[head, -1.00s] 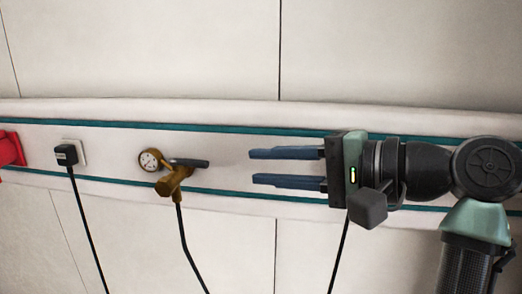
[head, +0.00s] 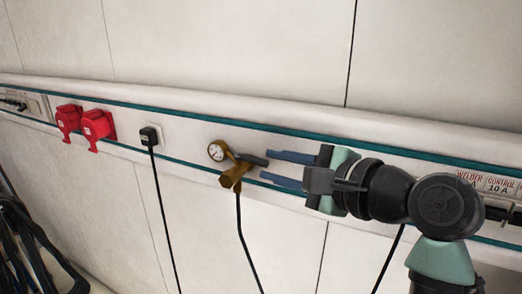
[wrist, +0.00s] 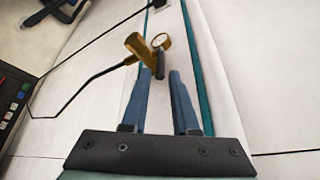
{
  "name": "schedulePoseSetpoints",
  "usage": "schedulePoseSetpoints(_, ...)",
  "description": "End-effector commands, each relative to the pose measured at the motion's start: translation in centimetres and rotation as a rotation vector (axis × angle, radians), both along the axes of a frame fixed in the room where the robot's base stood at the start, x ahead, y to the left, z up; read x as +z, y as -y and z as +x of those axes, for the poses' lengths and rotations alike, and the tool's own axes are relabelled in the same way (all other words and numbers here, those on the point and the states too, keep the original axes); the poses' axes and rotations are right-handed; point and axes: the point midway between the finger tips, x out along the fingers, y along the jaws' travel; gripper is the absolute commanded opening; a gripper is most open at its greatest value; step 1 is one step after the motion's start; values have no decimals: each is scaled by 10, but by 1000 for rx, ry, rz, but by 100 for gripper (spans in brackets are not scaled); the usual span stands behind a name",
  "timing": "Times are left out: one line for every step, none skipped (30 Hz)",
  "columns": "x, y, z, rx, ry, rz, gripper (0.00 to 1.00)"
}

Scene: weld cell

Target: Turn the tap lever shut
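The brass tap (head: 232,178) with a round gauge (head: 217,151) is mounted on the wall rail. Its dark lever (head: 253,159) points right, toward my gripper (head: 272,170). My gripper is open, with its two blue fingers apart and their tips close to the lever. In the wrist view the brass tap (wrist: 142,48) is straight ahead, and the dark lever (wrist: 160,64) reaches back to between the tips of my gripper (wrist: 160,75). I cannot tell whether a finger touches the lever. A black hose hangs from the tap.
A black plug (head: 149,136) in a wall socket and two red sockets (head: 97,126) sit left on the rail. Dark cables (head: 30,245) hang at lower left. A labelled panel (head: 490,184) is behind my arm. The wall above the rail is clear.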

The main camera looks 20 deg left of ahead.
Motion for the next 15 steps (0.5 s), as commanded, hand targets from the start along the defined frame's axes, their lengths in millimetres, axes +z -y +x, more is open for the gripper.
schedulePoseSetpoints(1, -8, 5, 2, -5, 0, 28)
schedulePoseSetpoints(0, -12, 8, 2, -4, 0, 28)
schedulePoseSetpoints(-2, -17, 11, 2, -2, -1, 28)
schedulePoseSetpoints(-2, -20, 13, 2, -2, 0, 28)
schedulePoseSetpoints(-4, -23, 15, 2, -3, 0, 28)
schedulePoseSetpoints(-5, -27, 18, 1, -3, 0, 28)
schedulePoseSetpoints(-6, -29, 19, 0, -1, 0, 28)
schedulePoseSetpoints(-7, -30, 20, 0, -1, 0, 28)
schedulePoseSetpoints(-8, -32, 22, 0, -1, 0, 28)
schedulePoseSetpoints(-8, -33, 22, 0, -1, 0, 28)
schedulePoseSetpoints(-9, -34, 23, 0, -1, -1, 28)
schedulePoseSetpoints(-9, -35, 23, -1, 0, -1, 28)
schedulePoseSetpoints(-9, -35, 24, -1, 0, -1, 28)
schedulePoseSetpoints(-10, -35, 24, -1, 1, -1, 28)
schedulePoseSetpoints(-10, -35, 24, -1, 1, -1, 28)
